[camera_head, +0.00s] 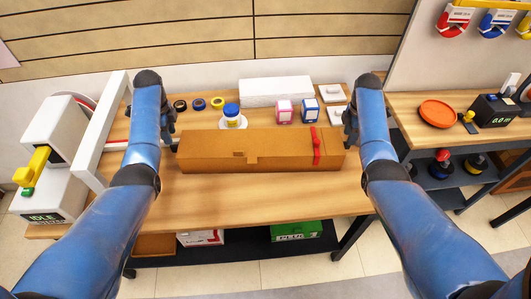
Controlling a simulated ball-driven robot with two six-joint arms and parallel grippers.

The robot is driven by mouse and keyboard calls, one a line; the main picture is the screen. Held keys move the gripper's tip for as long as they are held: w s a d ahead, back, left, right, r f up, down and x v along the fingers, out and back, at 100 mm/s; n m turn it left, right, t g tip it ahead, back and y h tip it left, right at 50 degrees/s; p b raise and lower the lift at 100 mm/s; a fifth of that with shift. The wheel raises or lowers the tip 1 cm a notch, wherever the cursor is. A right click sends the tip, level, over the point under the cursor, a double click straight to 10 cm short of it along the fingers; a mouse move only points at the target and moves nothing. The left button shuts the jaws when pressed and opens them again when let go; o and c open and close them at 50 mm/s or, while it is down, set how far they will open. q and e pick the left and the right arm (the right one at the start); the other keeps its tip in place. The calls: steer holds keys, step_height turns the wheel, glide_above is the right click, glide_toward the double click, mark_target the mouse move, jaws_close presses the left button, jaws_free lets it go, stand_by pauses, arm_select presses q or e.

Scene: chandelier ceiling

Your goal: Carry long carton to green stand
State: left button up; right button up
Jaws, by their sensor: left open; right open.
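The long carton (215,152) is a brown box lying lengthwise across the wooden table, with a red strip near its right end. My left gripper (172,138) is at the carton's left end and is open. My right gripper (349,132) is at its right end and is open. Both grippers are partly hidden behind my forearms, so I cannot tell whether either touches the carton. I see no green stand in this view.
Behind the carton are a white box (275,91), small pink and blue boxes, tape rolls (198,104) and a jar (232,112). A white machine frame (103,130) stands left. A side table with an orange plate (438,113) stands right. The table's front strip is clear.

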mark_target(174, 145)
arm_select(q)
steer(key=shift+f, duration=3.65)
arm_select(e)
steer(key=shift+f, duration=3.7)
arm_select(q)
steer(key=shift+c, duration=0.4)
arm_select(e)
steer(key=shift+c, duration=0.4)
arm_select(q)
jaws_close()
arm_select(e)
jaws_close()
